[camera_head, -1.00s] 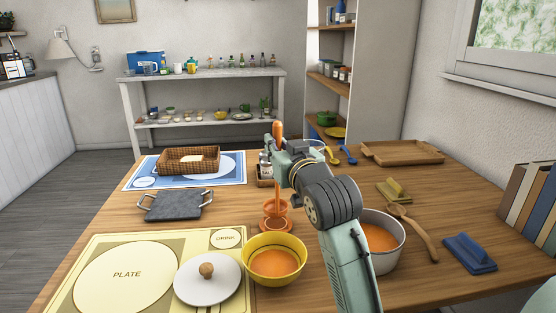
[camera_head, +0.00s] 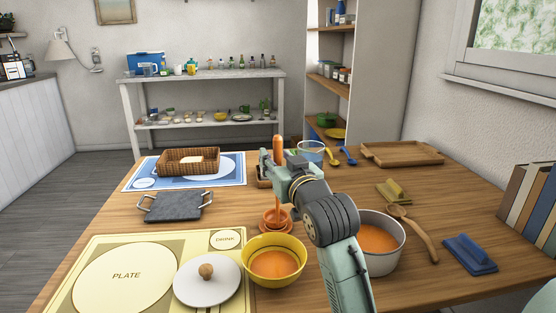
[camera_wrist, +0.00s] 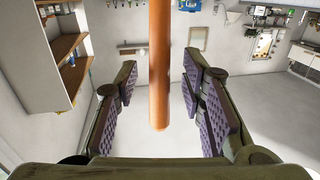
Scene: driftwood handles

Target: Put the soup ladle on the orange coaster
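The soup ladle, with an orange handle (camera_head: 278,148) and an orange bowl (camera_head: 276,215), stands upright. Its bowl is on the orange coaster (camera_head: 287,229), behind the yellow bowl; the exact contact is partly hard to see. My gripper (camera_head: 274,172) is around the upper handle in the head view. In the wrist view the handle (camera_wrist: 159,70) is between the two finger pads of my gripper (camera_wrist: 160,82), with a visible gap on each side. The fingers are open and appear not to touch it.
A yellow bowl of orange soup (camera_head: 274,262) is just in front of the coaster. A grey pot (camera_head: 383,264) with a wooden spoon (camera_head: 420,236) is at the right. A white lid (camera_head: 207,284) and a dark stone tray (camera_head: 175,206) are at the left.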

